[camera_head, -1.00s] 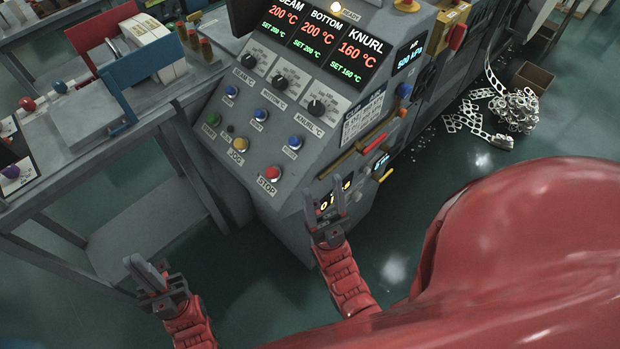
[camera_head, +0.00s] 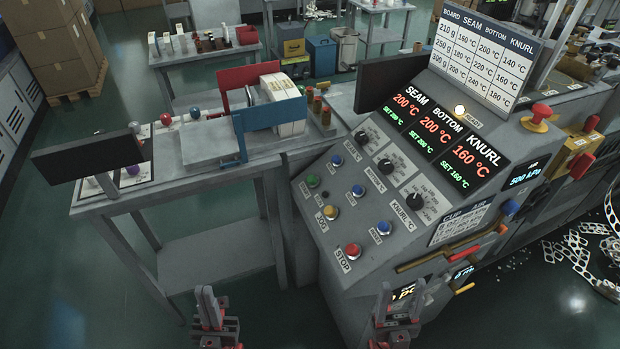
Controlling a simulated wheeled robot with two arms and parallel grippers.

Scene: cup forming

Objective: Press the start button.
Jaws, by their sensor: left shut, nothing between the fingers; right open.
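The green start button (camera_head: 313,181) sits at the left edge of the grey sloping control panel (camera_head: 335,225), above the yellow jog button (camera_head: 330,212). The red stop button (camera_head: 352,250) is lower on the same panel. My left gripper (camera_head: 210,298) is shut and empty, at the bottom of the view, below and left of the panel and apart from the start button. Neither gripper touches a button in this view.
Blue buttons (camera_head: 358,190) and black knobs (camera_head: 414,201) share the panel. The display (camera_head: 440,135) reads 200, 200 and 160 °C, and the ready lamp (camera_head: 460,110) glows. A grey table (camera_head: 120,200) with a blue-framed device (camera_head: 240,130) stands left of the machine.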

